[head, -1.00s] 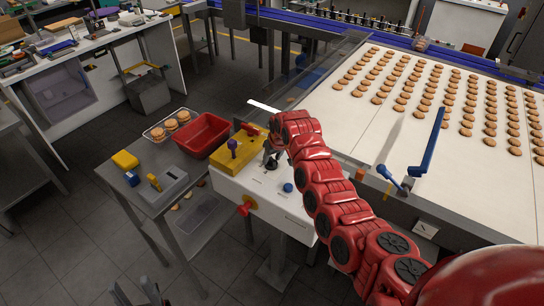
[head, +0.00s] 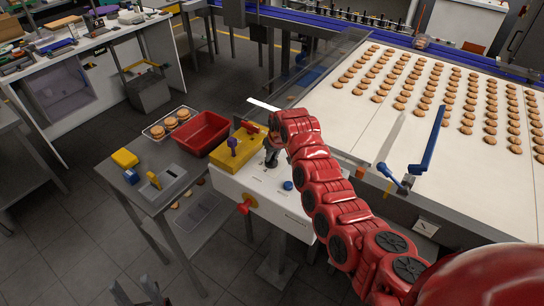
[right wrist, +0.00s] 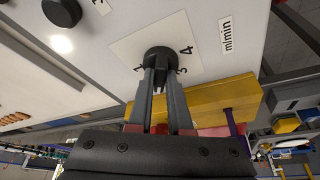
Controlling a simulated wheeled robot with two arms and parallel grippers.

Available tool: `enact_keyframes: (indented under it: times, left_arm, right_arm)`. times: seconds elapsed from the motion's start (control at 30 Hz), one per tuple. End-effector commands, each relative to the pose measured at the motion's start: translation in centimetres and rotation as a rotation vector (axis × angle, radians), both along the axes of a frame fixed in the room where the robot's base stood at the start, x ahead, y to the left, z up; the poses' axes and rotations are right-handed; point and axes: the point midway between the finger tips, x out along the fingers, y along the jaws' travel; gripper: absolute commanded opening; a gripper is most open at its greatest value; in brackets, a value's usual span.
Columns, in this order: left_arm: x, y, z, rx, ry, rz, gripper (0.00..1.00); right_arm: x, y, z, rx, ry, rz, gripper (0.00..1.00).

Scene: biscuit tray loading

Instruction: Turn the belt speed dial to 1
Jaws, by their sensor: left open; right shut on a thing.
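The belt speed dial (right wrist: 158,58) is a black round knob on a white scale plate in the right wrist view. A "4" shows on the plate, and an "m/min" label sits beside it. My right gripper (right wrist: 160,82) is shut on the dial, with both fingertips against it. The pointer's exact setting is hard to tell. In the head view my right gripper (head: 271,158) reaches down to the white control panel (head: 262,196), and the dial is mostly hidden there. My left gripper (head: 141,292) is open and empty at the bottom left, away from the panel.
A yellow box (head: 226,160) with a purple knob, a blue button (head: 288,186) and a red knob (head: 244,208) are close around the panel. A red bin (head: 203,133) and biscuit tray (head: 153,130) stand left. The conveyor (head: 350,120) carries rows of biscuits.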

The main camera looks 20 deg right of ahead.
Motion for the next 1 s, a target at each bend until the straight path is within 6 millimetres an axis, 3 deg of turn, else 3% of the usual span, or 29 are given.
enact_keyframes:
  times: [0.27, 1.0]
  left_arm:
    - [0.0, 0.0, -2.8, 0.000, 0.000, 0.000, 0.50]
    - [0.0, 0.0, -13.7, 0.000, 0.000, 0.000, 0.50]
  right_arm:
    - [0.1, 0.3, -0.5, 0.000, -0.006, -0.140, 0.00]
    - [0.3, 0.6, -0.4, 0.000, -0.005, -0.815, 0.00]
